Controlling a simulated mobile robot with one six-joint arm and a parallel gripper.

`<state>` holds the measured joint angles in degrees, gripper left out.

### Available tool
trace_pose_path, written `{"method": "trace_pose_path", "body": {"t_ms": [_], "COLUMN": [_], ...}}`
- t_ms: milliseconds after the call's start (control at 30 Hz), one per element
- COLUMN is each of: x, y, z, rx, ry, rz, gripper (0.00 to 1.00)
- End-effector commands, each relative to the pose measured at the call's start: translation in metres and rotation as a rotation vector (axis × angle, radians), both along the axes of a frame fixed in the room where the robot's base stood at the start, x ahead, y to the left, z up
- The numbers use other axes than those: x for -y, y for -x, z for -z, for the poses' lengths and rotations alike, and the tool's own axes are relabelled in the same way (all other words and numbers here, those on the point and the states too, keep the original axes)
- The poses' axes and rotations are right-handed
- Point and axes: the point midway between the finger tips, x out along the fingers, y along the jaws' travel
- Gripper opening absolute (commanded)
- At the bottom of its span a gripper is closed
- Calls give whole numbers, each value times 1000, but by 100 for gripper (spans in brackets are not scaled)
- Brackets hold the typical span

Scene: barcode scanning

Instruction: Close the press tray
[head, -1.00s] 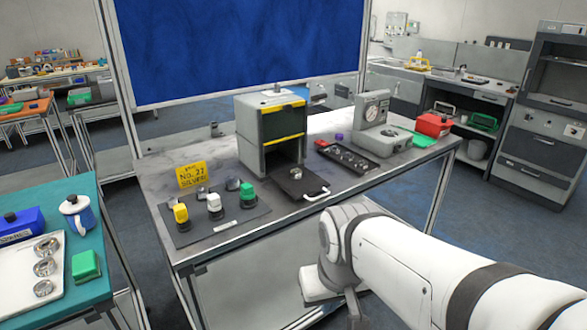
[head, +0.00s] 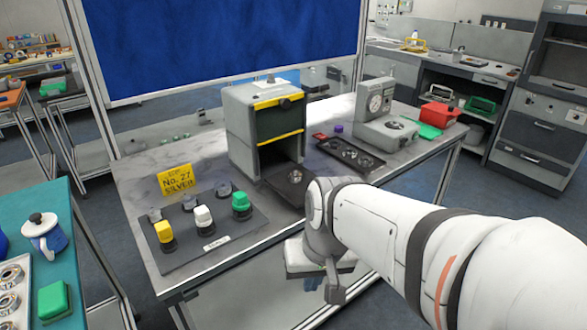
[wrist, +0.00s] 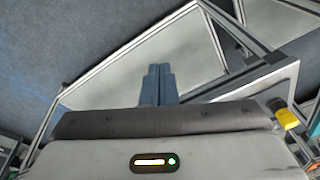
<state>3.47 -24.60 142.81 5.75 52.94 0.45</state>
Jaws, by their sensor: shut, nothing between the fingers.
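The press (head: 265,130) is a grey box with a dark front and yellow stripes, standing on the marble-topped table. My arm hides the tray's front end and handle in the head view. My gripper (head: 312,282) is low in front of the table's edge, below the tabletop and apart from the tray. In the wrist view its blue-grey fingers (wrist: 158,85) are together and empty, over the table's frame and the floor.
A dark mat with yellow, white and green-topped stamps (head: 205,230) lies left of the tray. A yellow sign (head: 175,181) stands behind it. Right of the press are a dark tray of metal parts (head: 350,155) and a grey gauge device (head: 383,115).

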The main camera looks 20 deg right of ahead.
Motion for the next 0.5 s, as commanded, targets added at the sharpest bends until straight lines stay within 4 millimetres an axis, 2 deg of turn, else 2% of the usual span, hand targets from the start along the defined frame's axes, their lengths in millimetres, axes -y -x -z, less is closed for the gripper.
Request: {"method": "trace_pose_path", "body": {"t_ms": [167,267,367,467,500], "x": [2,9,29,66,85], "y": [-15,-38,-68,-100,-110], "z": [24,31,34,36,37], "rx": [-195,-298,-373,-416,-422], "ry": [-318,-564,-826,-1100,-1209], "rz": [437,746,1049,1335,1437], "gripper": [0,0,0,0,0]}}
